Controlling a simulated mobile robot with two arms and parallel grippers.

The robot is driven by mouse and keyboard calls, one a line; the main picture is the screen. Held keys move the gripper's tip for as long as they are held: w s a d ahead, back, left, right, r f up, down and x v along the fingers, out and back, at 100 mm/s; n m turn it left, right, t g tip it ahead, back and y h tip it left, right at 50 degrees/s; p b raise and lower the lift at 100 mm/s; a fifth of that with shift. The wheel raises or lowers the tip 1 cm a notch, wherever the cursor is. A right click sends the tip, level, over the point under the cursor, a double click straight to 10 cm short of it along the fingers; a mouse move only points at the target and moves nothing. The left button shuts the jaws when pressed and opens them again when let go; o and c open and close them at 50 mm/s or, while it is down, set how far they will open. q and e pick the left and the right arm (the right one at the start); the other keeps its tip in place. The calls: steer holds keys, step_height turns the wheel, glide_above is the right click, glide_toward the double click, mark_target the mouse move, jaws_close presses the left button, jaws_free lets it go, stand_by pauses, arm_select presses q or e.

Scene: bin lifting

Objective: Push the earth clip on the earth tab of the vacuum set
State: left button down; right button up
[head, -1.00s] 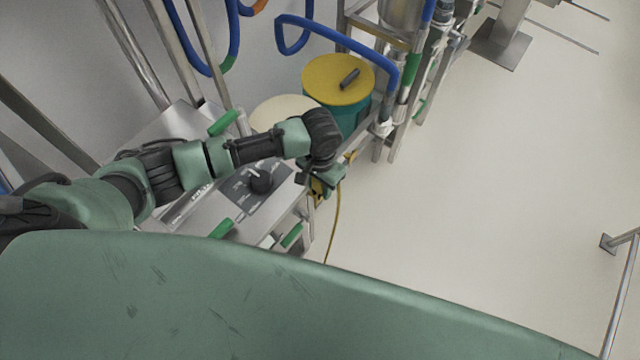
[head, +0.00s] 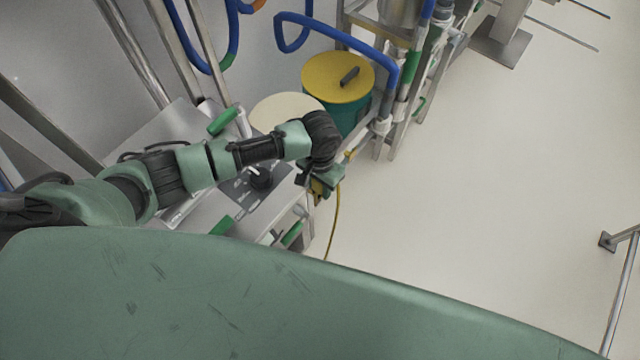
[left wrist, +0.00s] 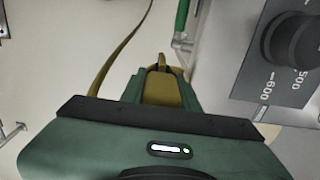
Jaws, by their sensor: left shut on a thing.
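My left gripper (head: 326,184) is beside the front right edge of the vacuum set (head: 160,132), a steel unit with a dark dial panel and a black knob. In the left wrist view it (left wrist: 163,95) is shut on the yellow-brown earth clip (left wrist: 162,90), whose narrow tip points away from the gripper. A yellow cable (head: 333,225) hangs from the clip to the floor; it also shows in the left wrist view (left wrist: 118,50). I cannot make out the earth tab or any contact with it. My right gripper is out of view.
The dial panel (left wrist: 285,50) is close on the right in the left wrist view. A teal drum with a yellow lid (head: 322,75), a blue hose (head: 345,34) and a pipe frame stand behind the gripper. Open floor (head: 480,200) lies to the right.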

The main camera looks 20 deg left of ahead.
arm_select(q)
steer(key=shift+s+f, duration=0.1)
stand_by(0.6)
steer(key=c, duration=1)
jaws_free()
steer(key=shift+o, duration=0.2)
steer(key=shift+w+r, duration=0.2)
steer(key=shift+r, duration=0.3)
steer(key=r, duration=0.3)
steer(key=r+b, duration=0.1)
steer(key=r, duration=0.2)
steer(key=shift+s+d+r, duration=0.1)
steer(key=shift+s+r, duration=0.1)
steer(key=shift+r, duration=0.2)
